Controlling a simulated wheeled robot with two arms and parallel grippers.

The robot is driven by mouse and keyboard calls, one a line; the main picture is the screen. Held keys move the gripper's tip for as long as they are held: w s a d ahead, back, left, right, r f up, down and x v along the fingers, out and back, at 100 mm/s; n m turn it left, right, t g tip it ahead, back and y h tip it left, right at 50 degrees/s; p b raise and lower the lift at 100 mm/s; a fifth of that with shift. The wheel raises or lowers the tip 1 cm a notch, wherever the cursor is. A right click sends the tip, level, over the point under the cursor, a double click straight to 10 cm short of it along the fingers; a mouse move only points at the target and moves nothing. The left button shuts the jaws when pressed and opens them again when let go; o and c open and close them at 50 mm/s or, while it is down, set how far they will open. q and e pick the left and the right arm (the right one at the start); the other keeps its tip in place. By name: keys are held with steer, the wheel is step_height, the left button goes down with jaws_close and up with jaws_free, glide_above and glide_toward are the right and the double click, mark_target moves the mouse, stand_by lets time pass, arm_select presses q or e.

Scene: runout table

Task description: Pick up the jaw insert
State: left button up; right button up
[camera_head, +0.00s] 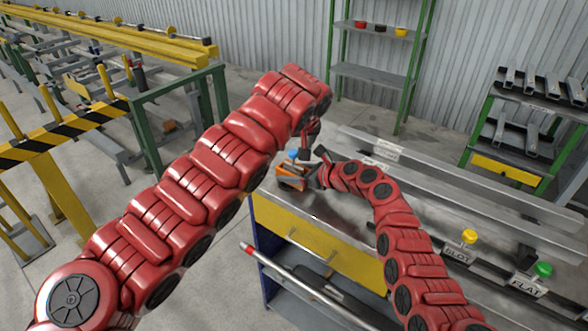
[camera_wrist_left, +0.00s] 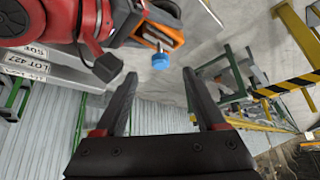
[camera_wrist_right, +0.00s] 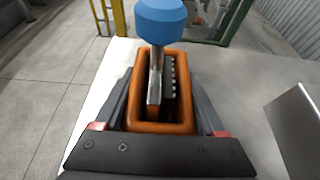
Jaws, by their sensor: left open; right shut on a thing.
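The jaw insert (camera_wrist_right: 154,85) has a blue knob on a steel stem, with a dark toothed piece beside it. It stands in an orange open-topped holder (camera_wrist_right: 186,127), and the knob also shows in the head view (camera_head: 293,155). My right gripper (camera_wrist_right: 158,112) is shut on the holder, with a finger along each long side. My left gripper (camera_wrist_left: 155,76) is open and empty. In the left wrist view the blue knob (camera_wrist_left: 160,61) appears between and just beyond its fingertips, apart from them. The lower part of the insert is hidden inside the holder.
The holder is at the left end of a steel-topped bench (camera_head: 335,215) with a yellow drawer (camera_head: 300,240). Long metal rails (camera_head: 480,180) lie along the bench. Yellow (camera_head: 469,237) and green (camera_head: 543,269) knobs stand by SLOT and FLAT labels. My two arms are close together at the holder.

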mark_target(294, 152)
arm_select(q)
steer(key=x, duration=0.8)
steer(key=shift+w+f, duration=0.15)
jaws_close()
stand_by(1.2)
